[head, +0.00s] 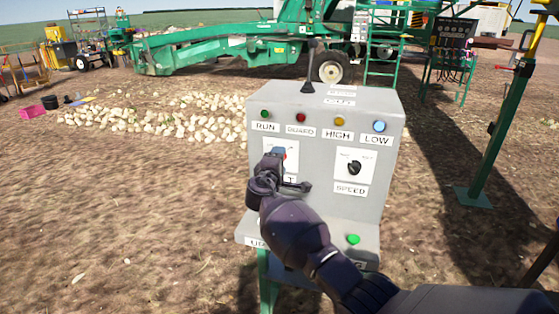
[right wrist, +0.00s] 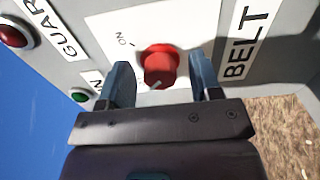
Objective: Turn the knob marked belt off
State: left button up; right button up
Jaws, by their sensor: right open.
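The red belt knob (right wrist: 160,65) sits on a white plate above the BELT label (right wrist: 248,42) on the grey control box. In the right wrist view an ON mark shows beside it, and a white line shows on its lower edge. My right gripper (right wrist: 162,72) is open, with one finger on each side of the knob; contact cannot be told. In the head view the right gripper (head: 277,156) hides most of the belt knob and its label. My left gripper is out of view.
The control box (head: 324,205) also carries a black SPEED knob (head: 354,168), a row of lamps and a green button (head: 353,239) on its lower ledge. A green post (head: 497,130) stands at right. Pale onions (head: 190,120) lie on the soil behind, near green machinery (head: 220,45).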

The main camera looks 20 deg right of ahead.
pick_arm(q)
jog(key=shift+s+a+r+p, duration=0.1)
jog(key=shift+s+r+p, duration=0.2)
jog(key=shift+p, duration=0.15)
pick_arm(e)
jog(key=v, duration=1)
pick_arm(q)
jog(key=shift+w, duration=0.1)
